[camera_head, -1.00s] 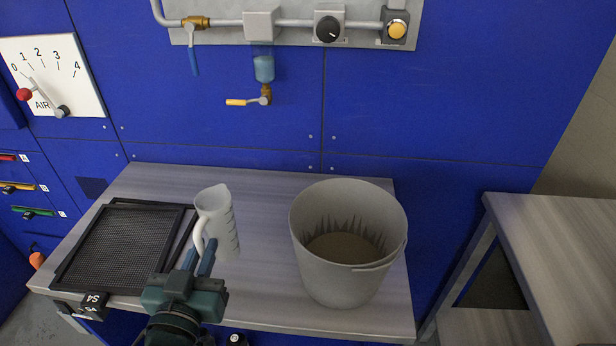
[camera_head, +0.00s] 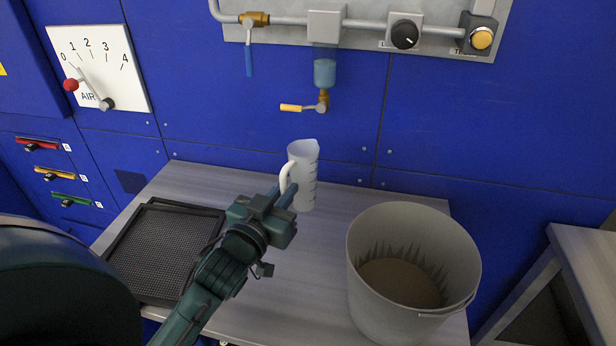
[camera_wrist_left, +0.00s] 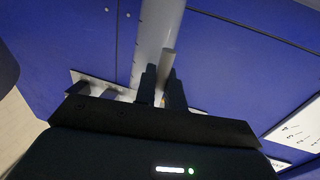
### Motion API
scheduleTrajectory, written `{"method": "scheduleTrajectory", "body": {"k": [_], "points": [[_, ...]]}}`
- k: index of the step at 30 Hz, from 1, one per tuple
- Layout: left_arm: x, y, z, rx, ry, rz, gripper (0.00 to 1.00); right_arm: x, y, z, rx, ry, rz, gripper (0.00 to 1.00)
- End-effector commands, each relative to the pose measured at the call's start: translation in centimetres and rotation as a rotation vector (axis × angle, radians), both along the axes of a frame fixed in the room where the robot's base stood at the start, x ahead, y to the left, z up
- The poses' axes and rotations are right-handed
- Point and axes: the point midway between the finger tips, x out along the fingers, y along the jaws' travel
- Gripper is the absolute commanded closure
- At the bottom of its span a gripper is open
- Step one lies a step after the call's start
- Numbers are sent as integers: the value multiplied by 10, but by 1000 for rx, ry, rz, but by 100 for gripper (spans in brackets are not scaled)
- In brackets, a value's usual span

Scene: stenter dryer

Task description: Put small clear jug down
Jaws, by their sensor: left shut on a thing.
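The small clear jug (camera_head: 304,178) is a pale, translucent measuring jug with a handle and dark marks on its side. It is upright in the head view, over the rear part of the grey table (camera_head: 240,265) and below the tap. My left gripper (camera_head: 283,196) is shut on its handle from the front. The jug also shows in the left wrist view (camera_wrist_left: 158,28), with my left gripper (camera_wrist_left: 160,82) closed at its handle. I cannot tell whether its base touches the table. My right gripper is not in view.
A grey bucket (camera_head: 365,285) with brownish contents stands right of the jug. Black mesh trays (camera_head: 165,245) lie on the left. A yellow-handled tap (camera_head: 300,107) hangs from the blue wall behind. Bare tabletop lies between trays and bucket.

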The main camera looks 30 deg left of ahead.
Motion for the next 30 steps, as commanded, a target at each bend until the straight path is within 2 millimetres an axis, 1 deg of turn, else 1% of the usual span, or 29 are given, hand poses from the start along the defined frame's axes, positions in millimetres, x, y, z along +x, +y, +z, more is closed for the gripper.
{"method": "scheduleTrajectory", "body": {"k": [1, 6, 9, 12, 15, 22, 24, 30], "points": [[16, 1, 4, 1, -4, 0, 100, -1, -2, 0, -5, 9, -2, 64], [60, 3, 2, 0, -2, 0, 100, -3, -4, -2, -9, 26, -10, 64], [79, 4, 2, 0, -1, 0, 100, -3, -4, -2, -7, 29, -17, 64], [91, 4, 1, 1, -1, -1, 100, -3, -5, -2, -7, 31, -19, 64], [95, 5, -2, 0, 0, 0, 100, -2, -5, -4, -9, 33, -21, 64], [95, 5, -32, -2, 3, 0, 100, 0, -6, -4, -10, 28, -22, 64], [95, 5, -36, -2, 1, 0, 100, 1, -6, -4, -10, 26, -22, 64], [95, 5, -36, -1, 0, -1, 100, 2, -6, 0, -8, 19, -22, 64]]}}
